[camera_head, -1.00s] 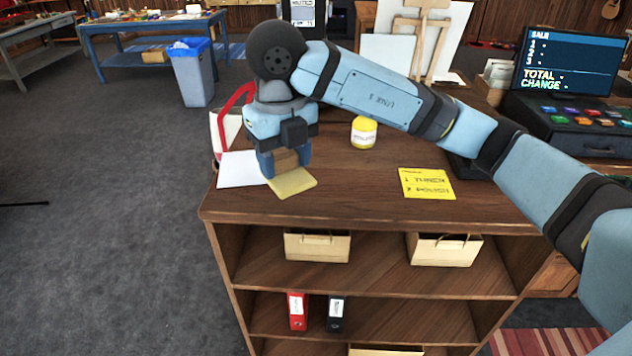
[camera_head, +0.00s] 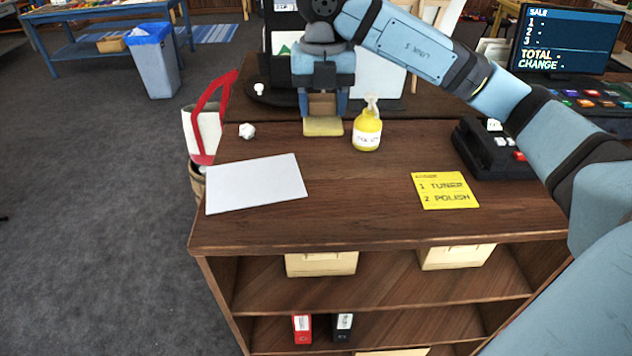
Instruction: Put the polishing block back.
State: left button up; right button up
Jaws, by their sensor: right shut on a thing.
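The polishing block (camera_head: 323,126) has a brown wooden upper part and a pale yellow pad below. My right gripper (camera_head: 321,108) points down and is shut on the brown part, near the back of the wooden counter. I cannot tell whether the pad touches the counter. The block is just left of a yellow bottle (camera_head: 367,131) with a white label, apart from it. A yellow note (camera_head: 445,190) reading "1 TUNER 2 POLISH" lies at the right of the counter. My left gripper is not in view.
A white sheet (camera_head: 256,184) lies at the counter's (camera_head: 350,215) front left, with a small white lump (camera_head: 247,130) behind it. A red-handled white bag (camera_head: 205,128) stands at the left edge. A black device (camera_head: 493,150) is at the right. The front middle is clear.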

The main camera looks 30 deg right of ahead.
aim_at(325, 118)
jog(key=f, duration=0.4)
jog(key=shift+s+f, duration=0.3)
jog(key=shift+s, duration=0.1)
notch_tip(325, 118, down, 9)
jog(key=shift+w+r+p, duration=0.1)
jog(key=shift+w+p, duration=0.05)
jog(key=shift+p, duration=0.4)
notch_tip(325, 118, down, 4)
jog(key=shift+f, duration=0.1)
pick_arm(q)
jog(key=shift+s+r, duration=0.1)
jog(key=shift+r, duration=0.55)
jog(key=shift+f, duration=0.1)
pick_arm(e)
jog(key=shift+f, duration=0.15)
jog(key=o, duration=0.9)
